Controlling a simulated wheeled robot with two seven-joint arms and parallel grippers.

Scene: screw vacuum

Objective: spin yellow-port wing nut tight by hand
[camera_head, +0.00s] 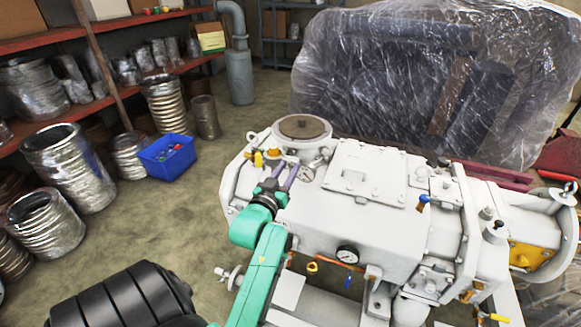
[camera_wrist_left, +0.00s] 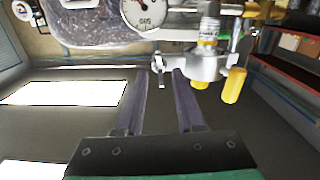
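The grey vacuum pump (camera_head: 320,215) fills the middle of the head view. My left gripper (camera_head: 285,167) reaches over its near-left end, by a round gauge (camera_head: 307,173) and yellow fittings (camera_head: 273,153). In the left wrist view my gripper's two purple fingers (camera_wrist_left: 160,74) stand apart. A small pale metal piece (camera_wrist_left: 161,77), perhaps the wing nut, shows in line with the gap, near the fingertips; I cannot tell whether they touch it. It hangs by a grey fitting (camera_wrist_left: 193,67) with a yellow handle (camera_wrist_left: 234,85) at right. The gauge (camera_wrist_left: 144,12) is above. My right gripper is out of view.
A blue bin (camera_head: 167,158) with small parts stands on the floor at left, among metal hose coils (camera_head: 68,165) and shelves. A plastic-wrapped machine (camera_head: 425,75) stands behind the pump. Floor between bin and pump is clear.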

